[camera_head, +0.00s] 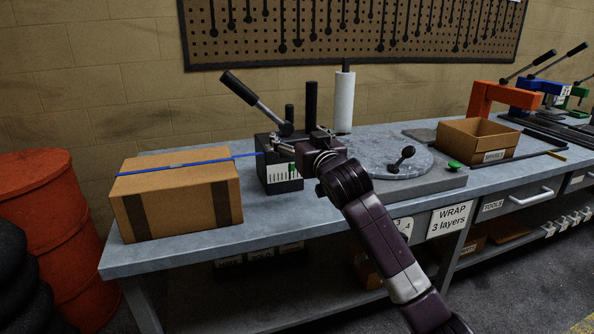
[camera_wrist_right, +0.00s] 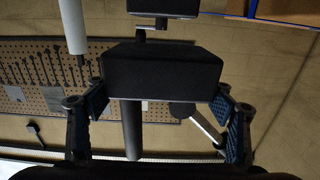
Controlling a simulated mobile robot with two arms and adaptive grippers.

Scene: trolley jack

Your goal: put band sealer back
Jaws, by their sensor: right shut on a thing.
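A dark block-shaped tool (camera_head: 284,182) with a long lever, likely the band sealer, is on the workbench beside the cardboard box. It bears a white scale label with a green mark. Its black-handled lever (camera_head: 258,103) tilts up to the left. My right gripper (camera_head: 284,148) is at its top and hides part of it. In the right wrist view the fingers stand on both sides of a black block (camera_wrist_right: 161,72), shut on it. A blue band (camera_head: 200,161) runs over the cardboard box (camera_head: 178,204) to the tool. My left gripper is not in view.
A round grey turntable (camera_head: 385,158) and a white roll (camera_head: 344,102) stand right of my arm. An open cardboard bin (camera_head: 478,145) and an orange lever press (camera_head: 500,97) are farther right. A red drum (camera_head: 50,230) stands left of the bench (camera_head: 300,215).

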